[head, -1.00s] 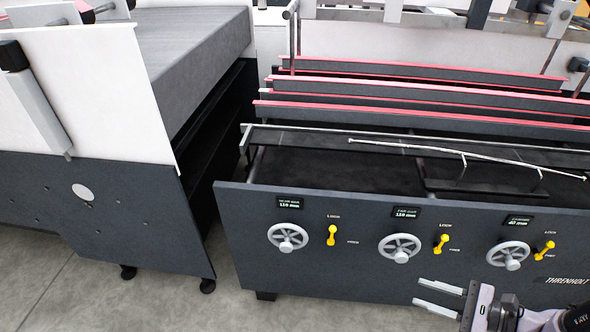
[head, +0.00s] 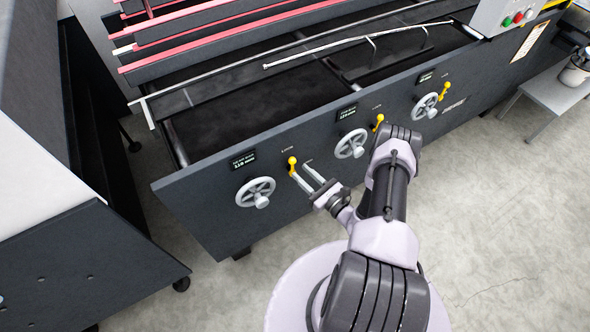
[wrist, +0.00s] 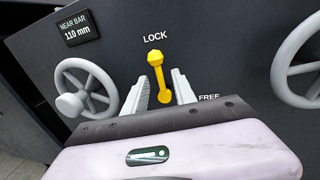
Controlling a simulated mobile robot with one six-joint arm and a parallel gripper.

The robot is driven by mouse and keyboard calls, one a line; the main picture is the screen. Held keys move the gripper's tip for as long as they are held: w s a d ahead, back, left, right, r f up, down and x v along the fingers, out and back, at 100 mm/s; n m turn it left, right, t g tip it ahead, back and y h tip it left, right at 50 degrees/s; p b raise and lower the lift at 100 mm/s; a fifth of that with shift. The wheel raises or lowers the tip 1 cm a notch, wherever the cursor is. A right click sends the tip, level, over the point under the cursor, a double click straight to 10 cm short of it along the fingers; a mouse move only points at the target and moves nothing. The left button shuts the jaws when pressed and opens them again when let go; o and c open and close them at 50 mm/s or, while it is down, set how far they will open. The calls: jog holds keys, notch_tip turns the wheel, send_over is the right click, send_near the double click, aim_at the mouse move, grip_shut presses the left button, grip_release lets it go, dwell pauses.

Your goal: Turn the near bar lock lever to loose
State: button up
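The near bar lock lever (wrist: 158,75) is yellow and points up toward the word LOCK in the wrist view; FREE is printed to its lower right. In the head view the lever (head: 292,165) is just right of the near bar handwheel (head: 256,192). My gripper (wrist: 162,85) is open, with one pale finger on each side of the lever. I cannot tell whether either finger touches it. In the head view my gripper (head: 304,178) reaches in from the lower right, at the panel. The near bar display (wrist: 77,28) reads 110 mm.
The far bar handwheel (head: 351,143) and its yellow lever (head: 379,122) are to the right on the same panel. A third handwheel (head: 427,105) and lever (head: 445,91) are further right. A grey side table (head: 556,92) stands at the far right. Open floor (head: 490,220) lies in front.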

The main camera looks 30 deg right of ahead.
aim_at(293, 166)
jog(key=shift+x, duration=1.95)
jog(key=shift+a, duration=0.1)
grip_shut()
